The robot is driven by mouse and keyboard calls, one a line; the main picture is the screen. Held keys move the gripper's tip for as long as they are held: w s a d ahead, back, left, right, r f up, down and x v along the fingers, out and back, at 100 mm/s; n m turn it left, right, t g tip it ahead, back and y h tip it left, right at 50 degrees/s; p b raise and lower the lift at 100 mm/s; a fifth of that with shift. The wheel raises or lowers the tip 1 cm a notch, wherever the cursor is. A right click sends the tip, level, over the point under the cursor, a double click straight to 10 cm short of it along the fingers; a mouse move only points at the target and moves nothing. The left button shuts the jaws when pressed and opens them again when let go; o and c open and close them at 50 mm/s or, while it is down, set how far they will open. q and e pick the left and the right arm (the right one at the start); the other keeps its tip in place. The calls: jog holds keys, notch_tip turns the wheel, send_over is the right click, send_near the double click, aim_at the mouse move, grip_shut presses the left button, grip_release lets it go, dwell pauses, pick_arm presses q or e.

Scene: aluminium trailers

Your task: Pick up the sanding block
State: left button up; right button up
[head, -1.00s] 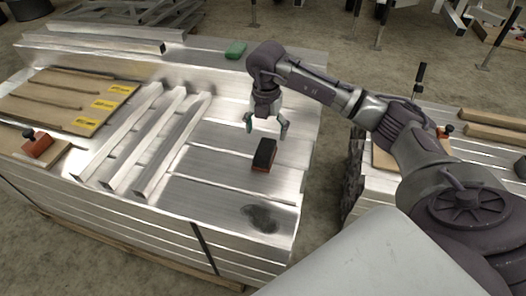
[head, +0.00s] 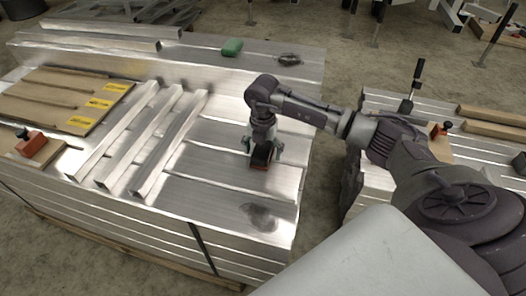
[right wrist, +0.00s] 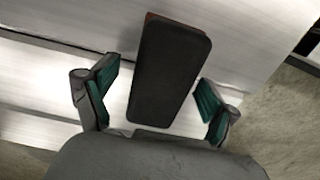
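The sanding block (head: 261,155) has a black top and a reddish base. It lies on the stack of aluminium planks (head: 230,190), near its right side. My right gripper (head: 263,150) is down at the block in the head view. In the right wrist view the block (right wrist: 168,70) sits between the two green-padded fingers of the gripper (right wrist: 160,100), which stand apart with a gap on each side. The gripper partly hides the block in the head view. My left gripper is not in view.
Three metal bars (head: 138,145) lie left of the block. A green object (head: 232,47) and a dark item (head: 289,59) lie at the back. An orange tool (head: 31,144) and brown boards (head: 60,98) are at the left. A second stack (head: 365,190) stands right.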

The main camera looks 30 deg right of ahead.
aim_at(265, 149)
jog(key=c, duration=1.3)
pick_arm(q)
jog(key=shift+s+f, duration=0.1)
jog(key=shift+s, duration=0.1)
pick_arm(e)
jog(key=shift+r, duration=0.1)
jog(key=shift+r, duration=0.55)
jog(key=r, duration=0.1)
jog(key=s+r, duration=0.1)
jog(key=r, duration=0.1)
jog(key=shift+d+r+p, duration=0.1)
jog(key=shift+r+p, duration=0.15)
jog(key=shift+p, duration=0.1)
pick_arm(q)
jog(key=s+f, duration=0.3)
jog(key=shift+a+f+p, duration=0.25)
jog(key=shift+p, duration=0.1)
pick_arm(e)
jog(key=s+r, duration=0.6)
jog(key=s, duration=0.4)
jog(key=shift+s+d+r, duration=0.15)
jog(key=shift+s+d, duration=0.05)
jog(key=shift+s, duration=0.15)
